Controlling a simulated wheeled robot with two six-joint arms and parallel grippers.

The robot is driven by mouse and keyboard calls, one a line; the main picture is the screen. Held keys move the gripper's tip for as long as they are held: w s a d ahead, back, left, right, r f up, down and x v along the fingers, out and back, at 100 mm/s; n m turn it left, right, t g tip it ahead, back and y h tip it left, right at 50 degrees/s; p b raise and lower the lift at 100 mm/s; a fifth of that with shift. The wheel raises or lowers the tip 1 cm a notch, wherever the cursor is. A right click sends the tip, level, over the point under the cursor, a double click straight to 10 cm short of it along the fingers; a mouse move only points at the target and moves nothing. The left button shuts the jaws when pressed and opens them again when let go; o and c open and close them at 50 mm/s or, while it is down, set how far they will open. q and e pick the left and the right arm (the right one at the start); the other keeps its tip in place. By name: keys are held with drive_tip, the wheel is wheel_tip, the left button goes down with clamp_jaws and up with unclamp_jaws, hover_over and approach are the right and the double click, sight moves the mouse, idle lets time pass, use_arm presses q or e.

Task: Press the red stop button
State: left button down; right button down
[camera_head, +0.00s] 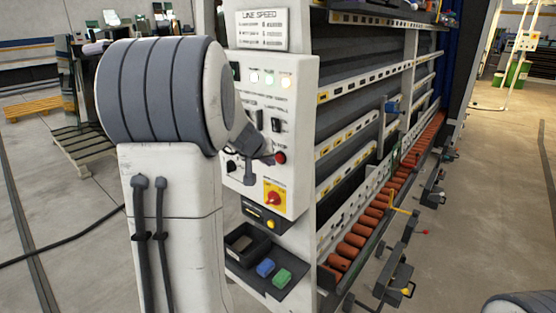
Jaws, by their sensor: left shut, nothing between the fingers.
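A white control panel (304,135) stands upright on the end of the machine. A small round red button (280,158) sits on its right side, at mid-height. Below it is a larger red knob (273,198) on a yellow plate. My left gripper (268,158) is shut and empty in front of the panel, with its dark tip just left of the small red button. I cannot tell whether it touches the button. My left arm hides the panel's left part. My right gripper is out of view.
Lit indicator lamps (270,79) and dark switches (276,125) sit above the red button. A shelf (296,288) below holds a blue item (265,267) and a green item (282,277). Orange rollers (352,241) run along the machine. Open floor (480,200) lies at the right.

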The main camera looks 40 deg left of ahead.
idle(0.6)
use_arm(q)
drive_tip(key=shift+w, duration=0.4)
drive_tip(key=shift+w+d, duration=0.1)
drive_tip(key=shift+w, duration=0.45)
idle(0.5)
drive_tip(key=shift+s, duration=0.1)
drive_tip(key=shift+s+b, duration=0.55)
drive_tip(key=shift+s, duration=0.3)
drive_tip(key=s+b, duration=0.2)
drive_tip(key=s, duration=0.1)
drive_tip(key=s+b, duration=0.1)
drive_tip(key=s, duration=0.1)
drive_tip(key=shift+a, duration=0.25)
